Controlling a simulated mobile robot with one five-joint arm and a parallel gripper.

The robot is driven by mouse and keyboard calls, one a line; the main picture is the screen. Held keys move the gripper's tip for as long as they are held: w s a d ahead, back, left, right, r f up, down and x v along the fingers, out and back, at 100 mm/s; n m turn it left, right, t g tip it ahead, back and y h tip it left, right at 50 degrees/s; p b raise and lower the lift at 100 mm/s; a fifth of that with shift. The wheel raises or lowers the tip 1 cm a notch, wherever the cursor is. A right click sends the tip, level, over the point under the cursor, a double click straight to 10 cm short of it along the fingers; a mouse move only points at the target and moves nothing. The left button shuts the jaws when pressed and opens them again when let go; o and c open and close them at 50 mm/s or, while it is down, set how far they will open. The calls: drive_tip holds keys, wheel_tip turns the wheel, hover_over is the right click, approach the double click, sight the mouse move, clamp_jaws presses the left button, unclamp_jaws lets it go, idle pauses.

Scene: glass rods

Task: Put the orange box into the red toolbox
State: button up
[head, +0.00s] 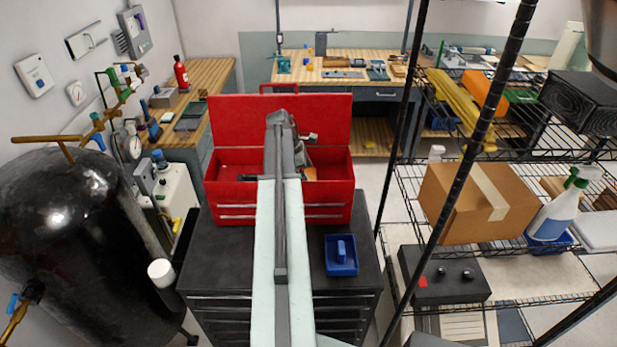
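The red toolbox (335,190) stands open on a dark cabinet, its lid raised at the back. My arm reaches over its front, with my gripper (302,158) over or inside the toolbox, mostly hidden behind the arm. A small orange-brown thing (309,174) shows beside the gripper within the toolbox opening; I cannot tell whether it is held or lying there. Dark items also show inside, left of the arm. A larger orange box (486,92) sits on the upper wire shelf at the right, beside a yellow object. The fingers are not clear.
A blue tray (341,258) lies on the dark cabinet top (222,250) in front of the toolbox. A black tank (75,230) stands at the left. The wire rack at the right holds a cardboard box (475,203) and a spray bottle (556,212). A workbench (345,54) is behind.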

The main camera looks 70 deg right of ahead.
drive_tip(key=p+v, duration=1.1)
drive_tip(key=v, duration=0.1)
drive_tip(key=shift+r, duration=0.1)
drive_tip(key=w+a+f+m+t, duration=0.1)
drive_tip(key=w+a, duration=1.1)
drive_tip(key=a, duration=0.3)
drive_tip(key=w+a+m+t, duration=0.1)
drive_tip(key=w+a+t, duration=0.1)
drive_tip(key=w+a, duration=1.15)
drive_tip(key=w+a+m+t+y, duration=0.1)
drive_tip(key=w+a+m, duration=0.1)
drive_tip(key=a, duration=3.4)
drive_tip(key=shift+a+f+y, duration=0.25)
drive_tip(key=shift+f+y, duration=0.05)
drive_tip(key=shift+f, duration=0.1)
